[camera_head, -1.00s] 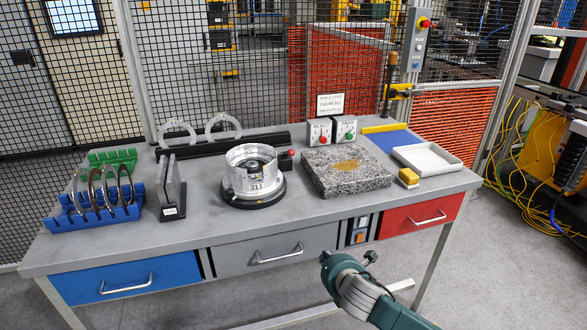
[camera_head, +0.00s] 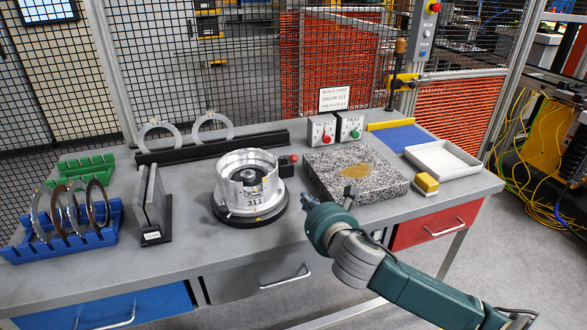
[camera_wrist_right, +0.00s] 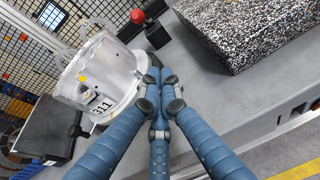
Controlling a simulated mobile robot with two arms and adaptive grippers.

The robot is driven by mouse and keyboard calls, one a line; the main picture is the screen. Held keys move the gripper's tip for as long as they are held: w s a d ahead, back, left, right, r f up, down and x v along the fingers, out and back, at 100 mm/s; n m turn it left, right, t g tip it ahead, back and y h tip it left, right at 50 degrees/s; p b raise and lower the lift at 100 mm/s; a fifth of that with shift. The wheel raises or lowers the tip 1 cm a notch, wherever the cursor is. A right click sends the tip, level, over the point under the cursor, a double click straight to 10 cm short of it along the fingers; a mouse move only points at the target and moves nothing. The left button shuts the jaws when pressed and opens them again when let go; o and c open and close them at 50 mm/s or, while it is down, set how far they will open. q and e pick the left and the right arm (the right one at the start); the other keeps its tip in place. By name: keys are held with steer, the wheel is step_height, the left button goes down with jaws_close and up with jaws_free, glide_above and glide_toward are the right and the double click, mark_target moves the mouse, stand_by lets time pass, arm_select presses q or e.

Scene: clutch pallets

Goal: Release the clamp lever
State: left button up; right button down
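A silver drum marked 311 (camera_head: 246,180) sits on a round black base (camera_head: 240,217) on the bench; the drum also shows in the right wrist view (camera_wrist_right: 98,75). Just right of it is a black block (camera_head: 286,169) with a red knob (camera_head: 293,158), perhaps the clamp lever; I cannot tell its position. The red knob also shows at the top of the right wrist view (camera_wrist_right: 137,16). My right gripper (camera_head: 308,200) is near the bench front, right of the base and in front of the block. Its blue fingers (camera_wrist_right: 159,82) are drawn together, with nothing visible between them. My left gripper is out of view.
A speckled stone block (camera_head: 385,185) stands close behind and right of my right gripper. Dark upright plates (camera_head: 153,205) and a blue rack of rings (camera_head: 85,240) stand left. A yellow block (camera_head: 426,182) and white tray (camera_head: 445,172) are at right.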

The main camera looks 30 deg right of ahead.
steer(key=shift+s+a+r, duration=0.1)
steer(key=shift+s+r, duration=0.2)
steer(key=shift+s, duration=0.1)
steer(key=shift+w+f, duration=0.1)
steer(key=shift+w, duration=0.1)
steer(key=x, duration=0.9)
steer(key=shift+w+f+p, duration=0.1)
steer(key=shift+w+p, duration=0.25)
steer(key=shift+p, duration=0.05)
steer(key=shift+w+d+r+p, duration=0.25)
steer(key=shift+w+r+p, duration=0.1)
steer(key=shift+r, duration=0.2)
steer(key=shift+w+d+r+p, duration=0.25)
steer(key=shift+w+r, duration=0.1)
steer(key=shift+r, duration=0.2)
steer(key=shift+w+d+r, duration=0.15)
steer(key=shift+r, duration=0.35)
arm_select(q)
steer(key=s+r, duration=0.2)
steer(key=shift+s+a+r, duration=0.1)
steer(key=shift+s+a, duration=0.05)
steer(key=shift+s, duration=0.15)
arm_select(e)
steer(key=shift+w, duration=0.1)
